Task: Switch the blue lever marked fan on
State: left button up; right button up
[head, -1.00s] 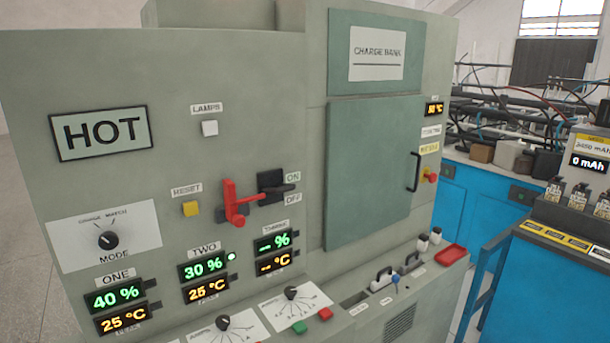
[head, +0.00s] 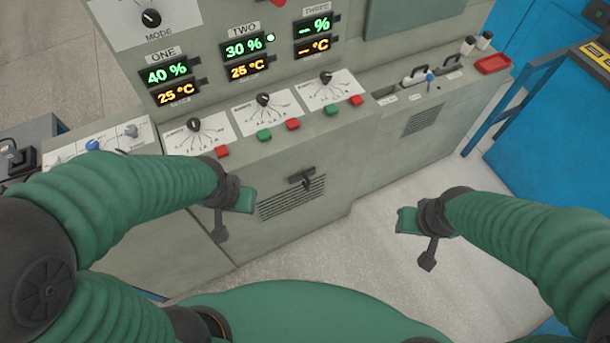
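A small blue lever (head: 430,77) stands on the right ledge of the grey cabinet, in front of black handles. A second blue control (head: 92,145) sits on the low panel at the far left. The labels by both are too small to read, so I cannot tell which is marked fan. My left gripper (head: 232,212) hangs in front of the cabinet's lower front, left of the vent. My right gripper (head: 418,235) is over the floor, below the right blue lever and well apart from it. Both grippers look empty; their finger opening is unclear.
Black dials (head: 263,100) with red and green buttons line the sloping ledge. A dark latch (head: 302,178) juts out above the vent. A red tray (head: 493,64) lies at the ledge's right end. A blue bench (head: 555,130) stands at right. Floor between is clear.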

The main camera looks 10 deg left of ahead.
aim_at(430, 78)
jog(key=i+l+u, duration=0.1)
jog(key=l, duration=0.35)
jog(key=i+l+u, duration=0.15)
jog(key=l, duration=0.3)
jog(key=i+l+u, duration=0.1)
jog(key=l, duration=0.4)
jog(key=i+l+u, duration=0.1)
jog(key=l, duration=0.35)
jog(key=i+l, duration=0.1)
jog(key=i, duration=0.45)
